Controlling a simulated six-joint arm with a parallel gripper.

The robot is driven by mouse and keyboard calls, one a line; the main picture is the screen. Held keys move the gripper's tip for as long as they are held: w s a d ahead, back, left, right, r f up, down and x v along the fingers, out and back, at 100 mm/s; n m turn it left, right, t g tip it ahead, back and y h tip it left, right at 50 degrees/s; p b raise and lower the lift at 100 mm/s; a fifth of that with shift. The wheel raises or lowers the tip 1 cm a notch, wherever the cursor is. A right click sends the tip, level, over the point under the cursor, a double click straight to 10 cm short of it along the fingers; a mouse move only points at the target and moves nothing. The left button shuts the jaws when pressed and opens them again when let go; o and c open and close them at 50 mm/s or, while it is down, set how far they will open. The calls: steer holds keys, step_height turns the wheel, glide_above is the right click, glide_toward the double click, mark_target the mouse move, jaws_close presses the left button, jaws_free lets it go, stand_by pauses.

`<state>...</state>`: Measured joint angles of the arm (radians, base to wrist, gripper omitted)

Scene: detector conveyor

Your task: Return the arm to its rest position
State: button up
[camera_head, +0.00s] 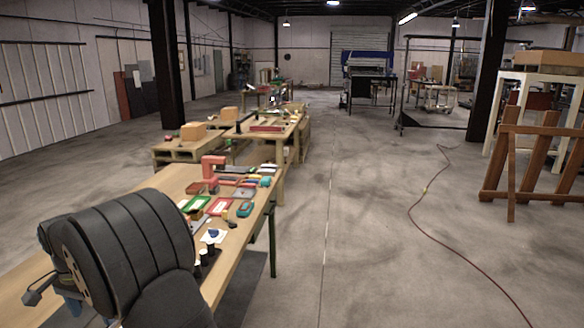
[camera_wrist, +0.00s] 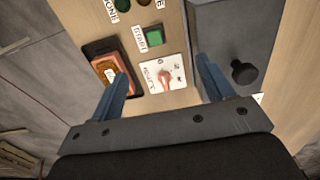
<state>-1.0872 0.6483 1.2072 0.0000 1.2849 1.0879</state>
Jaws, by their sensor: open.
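My gripper (camera_wrist: 163,68) is open in the wrist view, with its two blue fingers spread apart and nothing between them that it grips. A white plate (camera_wrist: 152,75) with a pinkish-red switch knob (camera_wrist: 166,80) shows between the fingers on a wooden panel. I cannot tell how far the fingertips are from it.
In the wrist view, an orange-brown switch (camera_wrist: 113,72) is by the left finger, a green button (camera_wrist: 153,37) lies above the plate, and a dark box with a black knob (camera_wrist: 244,73) is right. The head view shows a cluttered wooden table (camera_head: 233,262); the floor to its right is open.

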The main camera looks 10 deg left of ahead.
steer(key=s+a, duration=1.1)
steer(key=s, duration=0.2)
steer(key=f, duration=0.4)
steer(key=shift+a+f, duration=0.2)
steer(key=shift+f, duration=0.15)
steer(key=shift+r, duration=0.15)
steer(key=w+d+r, duration=0.4)
steer(key=w+d, duration=0.7)
steer(key=w, duration=0.2)
steer(key=shift+d+r, duration=0.2)
steer(key=shift+d, duration=0.1)
